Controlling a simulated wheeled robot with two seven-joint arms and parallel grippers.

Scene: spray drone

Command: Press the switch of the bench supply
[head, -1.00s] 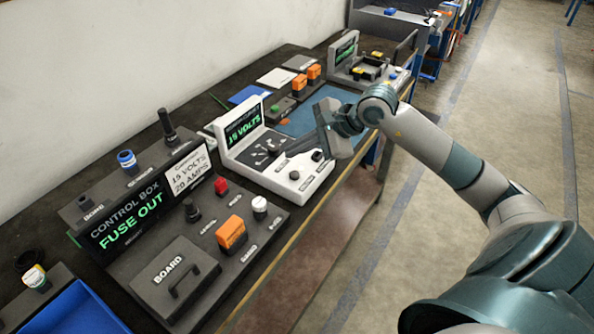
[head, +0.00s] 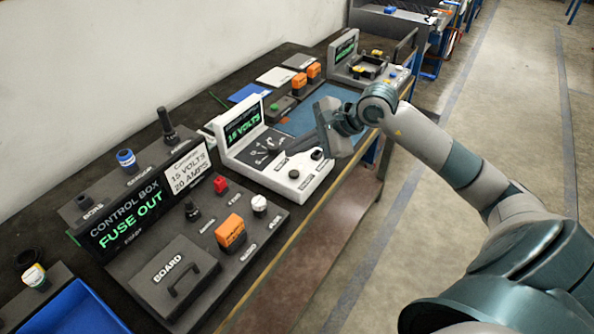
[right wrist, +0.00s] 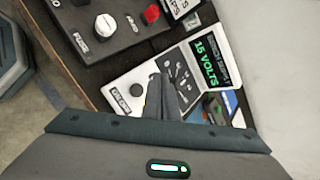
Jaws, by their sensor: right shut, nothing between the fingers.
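The bench supply (head: 300,187) is a white unit with an upright screen (head: 243,124) reading 15 VOLTS in green. Its sloping panel bears a dial and black round knobs, one near the front edge (head: 293,174) and one farther right (head: 317,154). I cannot tell for certain which control is the switch. My right gripper (head: 326,138) is shut and empty, over the right end of the supply. In the right wrist view its closed fingers (right wrist: 161,97) cover part of the panel beside a black knob (right wrist: 137,90); contact cannot be told. My left gripper is not in view.
The control box (head: 115,213), reading FUSE OUT, stands left of the supply, with a board cover, an orange block and knobs in front. A blue mat (head: 300,123) and orange blocks lie beyond. A blue tray (head: 75,310) is at lower left. The floor at right is open.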

